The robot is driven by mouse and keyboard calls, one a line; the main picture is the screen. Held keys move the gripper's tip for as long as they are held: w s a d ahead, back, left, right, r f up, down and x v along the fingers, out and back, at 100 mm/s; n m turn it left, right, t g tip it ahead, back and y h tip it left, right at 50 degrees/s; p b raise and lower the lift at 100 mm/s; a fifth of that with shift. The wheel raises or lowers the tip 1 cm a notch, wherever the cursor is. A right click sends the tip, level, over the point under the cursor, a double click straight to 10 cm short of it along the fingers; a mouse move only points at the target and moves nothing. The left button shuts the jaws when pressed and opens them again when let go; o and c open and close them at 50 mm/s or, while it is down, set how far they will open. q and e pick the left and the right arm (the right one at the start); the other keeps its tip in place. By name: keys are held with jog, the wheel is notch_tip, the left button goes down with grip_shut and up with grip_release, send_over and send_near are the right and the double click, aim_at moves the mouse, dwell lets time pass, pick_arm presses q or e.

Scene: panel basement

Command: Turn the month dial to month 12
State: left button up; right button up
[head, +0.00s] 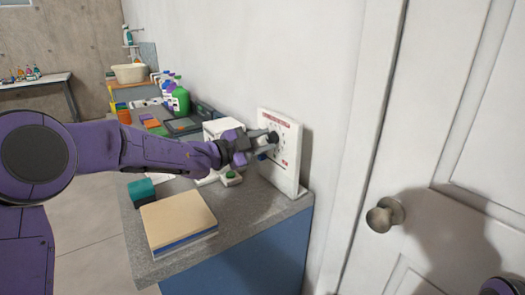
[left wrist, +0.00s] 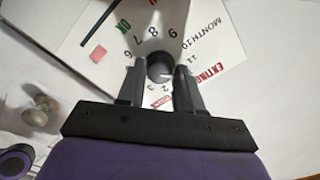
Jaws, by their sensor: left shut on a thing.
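The white panel (head: 291,165) with red and black print stands upright on the counter against the wall. Its dark round month dial (left wrist: 158,68) sits between the fingers of my left gripper (left wrist: 160,78) in the left wrist view, with printed numbers around it. Numbers from 6 to 11 can be read on the far side, and 2 and 3 near the fingers; the 12 cannot be made out. In the head view my left gripper (head: 266,142) reaches the panel's front and is shut on the dial. Which month the dial points to cannot be told. My right gripper is out of view.
The grey counter (head: 252,221) holds a tan-topped stack of books (head: 178,219), a teal block (head: 142,190), a small device with a green button (head: 230,177) and a green bottle (head: 179,99). A white door with a round knob (head: 384,215) is at right.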

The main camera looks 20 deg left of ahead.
pick_arm(q)
jog(key=shift+f+m+b, duration=0.1)
jog(key=shift+m+b, duration=0.7)
jog(key=shift+m, duration=0.1)
jog(key=o, duration=1)
jog(key=b+v, duration=0.1)
jog(key=v, duration=0.9)
jog(key=shift+s+a, duration=0.15)
